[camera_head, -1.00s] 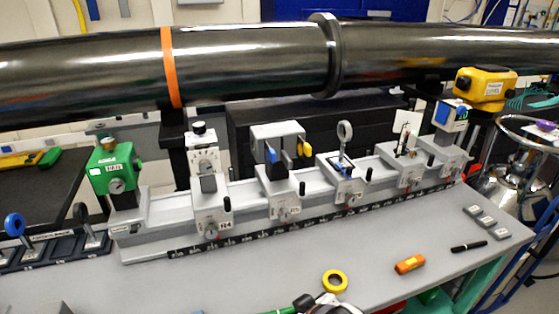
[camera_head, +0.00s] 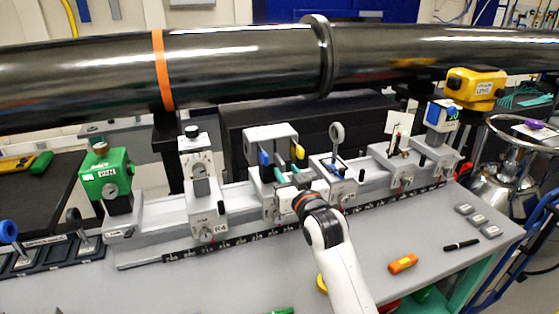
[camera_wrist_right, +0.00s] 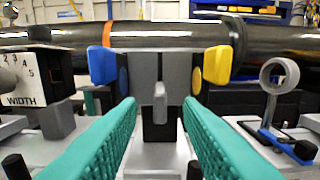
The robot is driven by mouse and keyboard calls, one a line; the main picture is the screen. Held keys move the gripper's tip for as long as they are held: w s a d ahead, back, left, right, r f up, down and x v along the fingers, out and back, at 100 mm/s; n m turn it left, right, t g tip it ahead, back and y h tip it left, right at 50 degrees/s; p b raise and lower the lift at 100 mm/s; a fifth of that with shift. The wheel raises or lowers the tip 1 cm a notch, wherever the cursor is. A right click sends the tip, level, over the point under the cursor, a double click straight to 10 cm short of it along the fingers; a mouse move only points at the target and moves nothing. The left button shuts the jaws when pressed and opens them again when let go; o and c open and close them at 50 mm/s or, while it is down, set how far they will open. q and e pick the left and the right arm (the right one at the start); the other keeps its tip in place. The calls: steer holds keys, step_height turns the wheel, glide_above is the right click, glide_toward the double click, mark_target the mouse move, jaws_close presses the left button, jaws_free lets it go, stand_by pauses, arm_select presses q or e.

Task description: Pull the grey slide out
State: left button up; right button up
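A grey holder (camera_head: 270,142) with a blue knob and a yellow knob stands on the rail, at the middle of the head view. In the right wrist view, a small light grey tab (camera_wrist_right: 160,103), which looks like the grey slide, hangs upright at the centre between the blue knob (camera_wrist_right: 103,65) and yellow knob (camera_wrist_right: 217,65). My right gripper (camera_head: 289,182) is in front of this holder. Its teal fingers are open in the right wrist view (camera_wrist_right: 160,118), one on each side of the tab, with visible gaps and nothing held. My left gripper is not in view.
A white dial unit (camera_head: 198,165) stands left of the holder and a ring mount (camera_head: 337,135) right of it on the rail. A black beam pipe (camera_head: 240,65) crosses behind and above. An orange block (camera_head: 403,263) lies on the open front tabletop.

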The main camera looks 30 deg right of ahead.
mark_target(284, 169)
steer(key=x, duration=0.6)
steer(key=shift+p, duration=0.3)
steer(key=shift+c, duration=0.5)
jaws_close()
